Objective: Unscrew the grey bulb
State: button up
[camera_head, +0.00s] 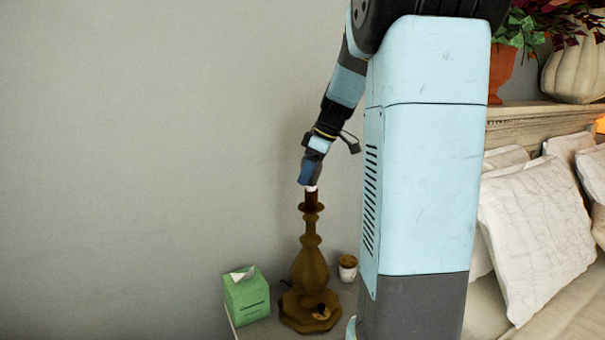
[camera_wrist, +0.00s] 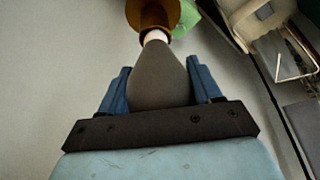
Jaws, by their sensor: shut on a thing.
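The grey bulb (camera_wrist: 160,77) sits between the two blue fingers of my gripper (camera_wrist: 163,90) in the wrist view. Its narrow white neck points at the brown lamp (camera_wrist: 150,17). In the head view the lamp (camera_head: 311,268) stands upright on the nightstand, and my gripper (camera_head: 308,180) is directly above its socket, shut on the bulb. A little white shows between the fingers and the socket. The rest of the bulb is hidden by the fingers there. I cannot tell whether the neck is still seated in the socket.
A green tissue box (camera_head: 246,297) stands left of the lamp base, and a small white and brown cup (camera_head: 347,268) stands right of it. The wall is behind. A bed with pillows (camera_head: 535,235) is at the right, with a potted plant (camera_head: 503,75) on the headboard ledge.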

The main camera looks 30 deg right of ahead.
jog(key=shift+s+n+g+y, duration=0.1)
jog(key=shift+n+g+y, duration=0.2)
jog(key=shift+n, duration=1)
